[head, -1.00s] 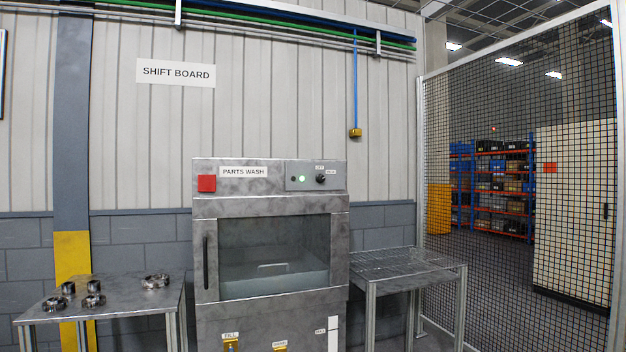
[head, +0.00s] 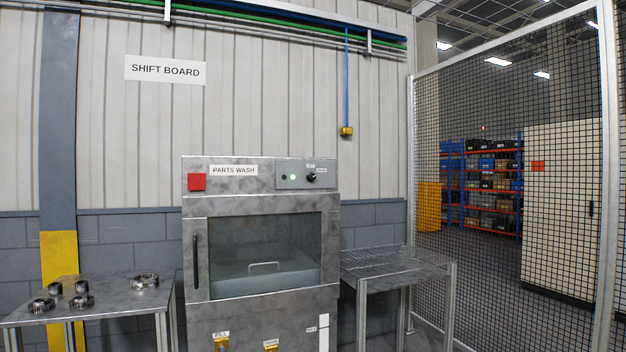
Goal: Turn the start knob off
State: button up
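The parts wash machine (head: 260,204) stands against the wall in the middle of the head view. Its small control panel (head: 303,174) is at the upper right of its front. The black start knob (head: 311,177) sits on that panel, with small labels too small to read beside it. A lit green lamp (head: 293,177) and a small dark dot are left of the knob. The knob's exact pointing direction is too small to tell. My gripper is not in view.
A metal table (head: 120,299) with several metal rings stands left of the machine. A wire-topped table (head: 395,264) stands to its right. A mesh fence (head: 470,100) closes the right side. A red square button (head: 196,182) is at the machine's upper left.

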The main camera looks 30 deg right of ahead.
aim_at(311, 177)
jog(key=i+z, duration=0.15)
jog(key=i, duration=1.05)
